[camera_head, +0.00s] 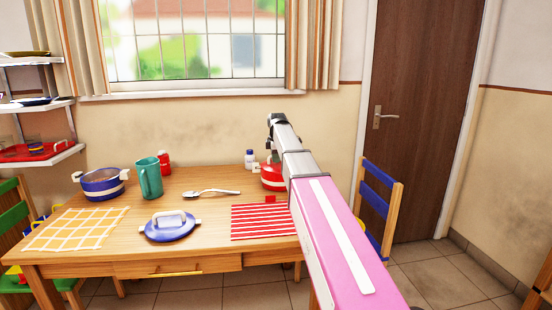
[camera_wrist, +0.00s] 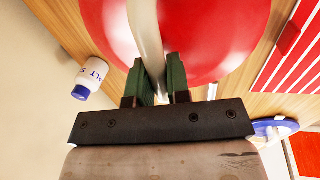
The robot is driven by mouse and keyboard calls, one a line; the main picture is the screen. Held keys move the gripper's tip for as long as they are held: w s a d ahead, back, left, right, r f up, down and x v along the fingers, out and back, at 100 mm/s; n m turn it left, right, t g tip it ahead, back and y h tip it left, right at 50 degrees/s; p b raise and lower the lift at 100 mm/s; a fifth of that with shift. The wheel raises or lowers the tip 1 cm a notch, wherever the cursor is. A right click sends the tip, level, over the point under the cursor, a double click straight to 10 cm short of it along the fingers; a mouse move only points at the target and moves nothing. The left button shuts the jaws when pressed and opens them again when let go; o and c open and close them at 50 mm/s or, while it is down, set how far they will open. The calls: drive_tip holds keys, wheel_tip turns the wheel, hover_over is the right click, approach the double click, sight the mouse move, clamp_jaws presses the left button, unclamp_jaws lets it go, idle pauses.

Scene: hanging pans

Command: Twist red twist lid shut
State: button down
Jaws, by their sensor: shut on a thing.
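The red twist lid (camera_wrist: 205,35) fills the top of the wrist view, round and glossy with a pale bar handle (camera_wrist: 146,35) across it. My gripper (camera_wrist: 156,68) has its two green fingers on either side of this handle and is shut on it. In the head view the red pot (camera_head: 272,179) with a pale band stands at the back right of the table, partly behind my arm. My fingers are mostly hidden there. I cannot tell how far the lid is turned.
A salt shaker (camera_head: 249,158) stands just left of the red pot. A red striped mat (camera_head: 262,221), a spoon (camera_head: 212,192), a blue lid (camera_head: 170,234), a green mug (camera_head: 149,178) and a blue pot (camera_head: 103,187) are on the table (camera_head: 215,212). A blue-backed chair (camera_head: 378,190) stands right.

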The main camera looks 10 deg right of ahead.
drive_tip(key=c, duration=1)
unclamp_jaws()
